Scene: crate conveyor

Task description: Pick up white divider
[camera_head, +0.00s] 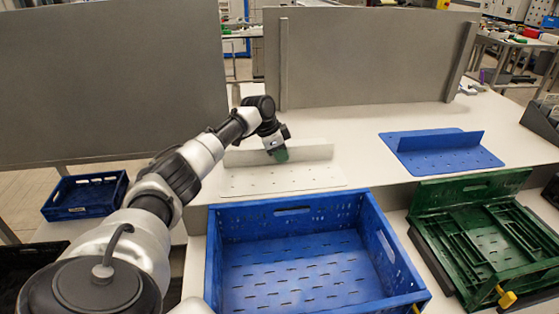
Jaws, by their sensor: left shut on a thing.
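The white divider (280,180) is a perforated flat plate with an upright wall along its back. It lies on the white table behind the blue crate. My left arm comes in from the left and reaches over the divider. My left gripper (281,154) is at the divider's upright wall and is shut on it. The fingertips look green and cover part of the wall. The divider's plate looks flat on or very near the table. My right gripper is not in view.
An open, empty blue crate (378,240) stands in front of the divider. A blue divider (440,160) lies to the right on the table. A green folding crate (470,188) is at the right. Grey panels (365,55) stand behind. A small blue crate (62,205) is at the left.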

